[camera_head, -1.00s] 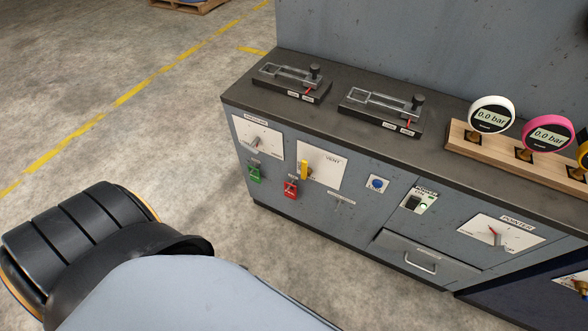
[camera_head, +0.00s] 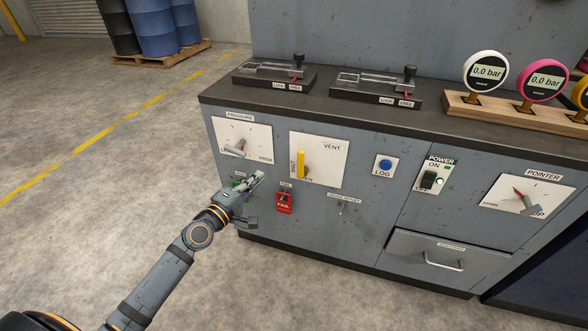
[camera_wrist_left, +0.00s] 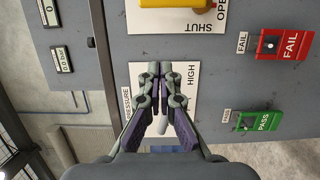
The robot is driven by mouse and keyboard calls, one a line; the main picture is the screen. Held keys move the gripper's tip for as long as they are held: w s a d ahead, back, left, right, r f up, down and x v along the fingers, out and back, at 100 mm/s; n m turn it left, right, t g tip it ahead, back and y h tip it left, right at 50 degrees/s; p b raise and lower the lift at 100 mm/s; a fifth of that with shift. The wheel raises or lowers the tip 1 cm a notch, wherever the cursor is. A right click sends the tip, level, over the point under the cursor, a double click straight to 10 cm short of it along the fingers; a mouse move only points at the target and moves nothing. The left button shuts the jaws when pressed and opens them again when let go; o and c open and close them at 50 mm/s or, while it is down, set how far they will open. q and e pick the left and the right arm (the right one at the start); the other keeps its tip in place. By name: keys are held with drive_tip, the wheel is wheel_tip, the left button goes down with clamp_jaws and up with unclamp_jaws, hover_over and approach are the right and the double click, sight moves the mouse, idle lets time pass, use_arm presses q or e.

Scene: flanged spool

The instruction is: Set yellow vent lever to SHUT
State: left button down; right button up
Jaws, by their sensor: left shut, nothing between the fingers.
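The yellow vent lever (camera_head: 301,164) stands upright on the lower left of the white VENT plate (camera_head: 325,165). SHUT is printed sideways left of it, and OPEN, partly hidden by the lever, is below. The lever also shows at the top edge of the left wrist view (camera_wrist_left: 178,3), cut off by the frame. My left gripper (camera_head: 257,180) is shut and empty, left of and lower than the lever and apart from it. In the left wrist view the closed fingertips (camera_wrist_left: 160,70) are over the white pressure plate (camera_wrist_left: 190,115). My right gripper is out of view.
The pressure knob (camera_head: 236,149) is on the plate left of the vent. A green PASS switch (camera_head: 240,184), partly hidden by my gripper, and a red FAIL switch (camera_head: 284,202) sit below. A blue LOG button (camera_head: 385,165) is to the right. The bench top overhangs above.

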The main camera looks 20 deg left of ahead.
sight(302, 163)
use_arm(q)
drive_tip(key=shift+w, duration=0.1)
drive_tip(key=w+d, duration=0.6)
drive_tip(key=w, duration=0.3)
drive_tip(key=shift+w+d+p, duration=0.15)
drive_tip(key=shift+d+p, duration=0.2)
drive_tip(key=shift+d, duration=0.05)
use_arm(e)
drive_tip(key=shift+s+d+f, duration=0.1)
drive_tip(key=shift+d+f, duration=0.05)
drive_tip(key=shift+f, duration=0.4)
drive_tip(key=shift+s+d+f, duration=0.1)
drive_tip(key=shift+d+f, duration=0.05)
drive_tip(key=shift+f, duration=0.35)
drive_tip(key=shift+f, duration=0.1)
